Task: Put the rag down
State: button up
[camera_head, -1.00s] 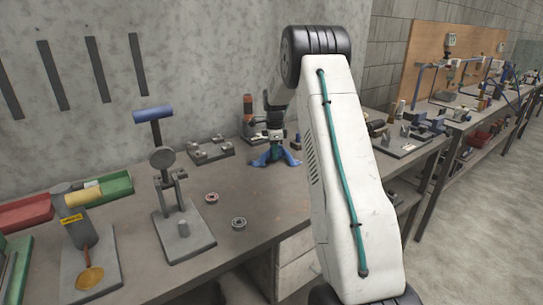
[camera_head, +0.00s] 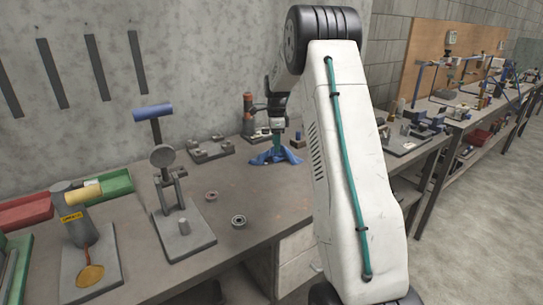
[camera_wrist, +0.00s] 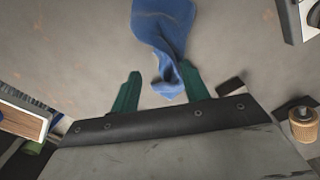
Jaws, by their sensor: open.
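The blue rag (camera_head: 268,160) lies crumpled on the workbench (camera_head: 255,195) near the wall. In the wrist view the rag (camera_wrist: 163,25) stretches from the top edge down to a narrow, bunched end. My gripper (camera_wrist: 158,87) is open, with its two teal fingers apart. The rag's bunched end lies between the fingers, close to the right one, and I cannot tell whether they touch. In the head view my gripper (camera_head: 279,142) points down just over the rag, and my arm hides part of the bench to the right.
A lever press (camera_head: 172,190) stands on the left of the bench, with two small round parts (camera_head: 238,221) to its right. Red (camera_head: 25,211) and green bins are at far left. A metal fixture (camera_head: 210,149) is behind, left of the rag.

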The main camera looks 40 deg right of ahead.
jog(key=r, duration=0.1)
jog(key=s+r, duration=0.1)
jog(key=r, duration=0.1)
jog(key=s+a+r, duration=0.1)
jog(key=r, duration=0.1)
jog(key=shift+r, duration=0.25)
jog(key=shift+w+d+f, duration=0.1)
jog(key=shift+w, duration=0.1)
jog(key=c, duration=0.9)
jog(key=w, duration=0.1)
jog(key=w+d+f, duration=0.1)
jog(key=w+b, duration=0.1)
jog(key=shift+w+d+f, duration=0.15)
jog(key=shift+d, duration=0.1)
grip_shut()
jog(key=shift+w+f, duration=0.2)
jog(key=shift+f, duration=1.2)
jog(key=shift+f+p, duration=0.5)
jog(key=shift+f, duration=2.6)
jog(key=shift+r, duration=0.1)
